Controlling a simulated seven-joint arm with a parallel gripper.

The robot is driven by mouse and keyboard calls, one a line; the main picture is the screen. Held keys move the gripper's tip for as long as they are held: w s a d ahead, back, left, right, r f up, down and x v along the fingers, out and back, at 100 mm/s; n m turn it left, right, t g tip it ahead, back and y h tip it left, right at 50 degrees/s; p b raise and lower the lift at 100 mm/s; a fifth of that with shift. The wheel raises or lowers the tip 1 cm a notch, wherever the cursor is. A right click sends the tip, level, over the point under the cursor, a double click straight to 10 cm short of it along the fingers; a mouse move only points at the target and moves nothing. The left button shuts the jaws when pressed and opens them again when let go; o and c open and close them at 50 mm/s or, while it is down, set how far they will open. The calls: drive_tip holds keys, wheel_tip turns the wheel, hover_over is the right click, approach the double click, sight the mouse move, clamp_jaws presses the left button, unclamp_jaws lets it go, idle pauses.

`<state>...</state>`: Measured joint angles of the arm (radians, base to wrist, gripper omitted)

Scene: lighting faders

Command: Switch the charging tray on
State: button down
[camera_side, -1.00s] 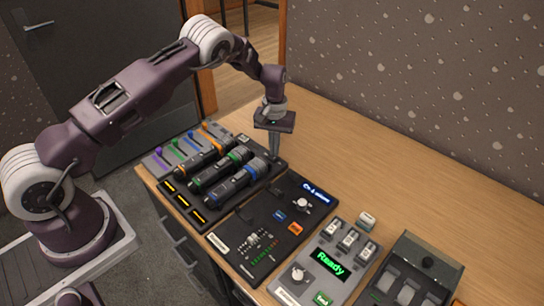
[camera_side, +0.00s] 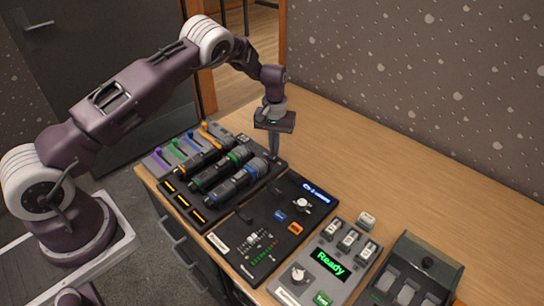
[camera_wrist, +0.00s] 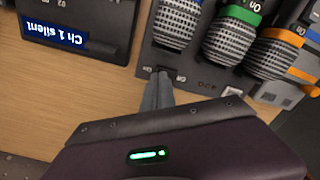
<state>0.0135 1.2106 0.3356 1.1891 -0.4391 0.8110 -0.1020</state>
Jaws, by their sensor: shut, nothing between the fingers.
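The charging tray (camera_side: 176,194) is a dark tray near the table's left part in the side view. It holds three microphones with orange, green and blue bands, and yellow strips show along its front edge. In the wrist view part of the tray (camera_wrist: 208,76) shows under the microphone heads. My gripper (camera_side: 274,158) is shut and empty, pointing down at the tray's back right corner. In the wrist view its fingertips (camera_wrist: 161,76) are at the tray's edge, by a small dark part with pale marks. The fingers partly cover this spot; contact and the switch position cannot be told.
A fader panel (camera_side: 186,143) stands left of the tray. To its right are a dark mixer panel (camera_side: 250,222) with a blue screen, a grey unit reading "Ready" (camera_side: 331,262) and a dark box (camera_side: 425,270). The table (camera_side: 390,185) behind is clear.

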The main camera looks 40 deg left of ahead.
drive_tip(key=shift+f, duration=0.95)
idle(0.6)
drive_tip(key=shift+r, duration=3.55)
wheel_tip(320, 180, up, 14)
drive_tip(key=t, duration=0.1)
hover_over(274, 158)
drive_tip(key=s+d, duration=0.2)
drive_tip(key=s, duration=0.1)
drive_tip(key=s+d+r+m+t+h, duration=0.1)
drive_tip(key=s+d+r+m+t, duration=0.15)
drive_tip(key=s+r, duration=0.8)
drive_tip(key=s+d+r+m+t, duration=0.1)
drive_tip(key=s, duration=1.1)
drive_tip(key=s+d+r+m+t+y, duration=0.1)
drive_tip(key=s+d+r+m, duration=0.1)
drive_tip(key=s, duration=1)
drive_tip(key=shift+d+r, duration=0.15)
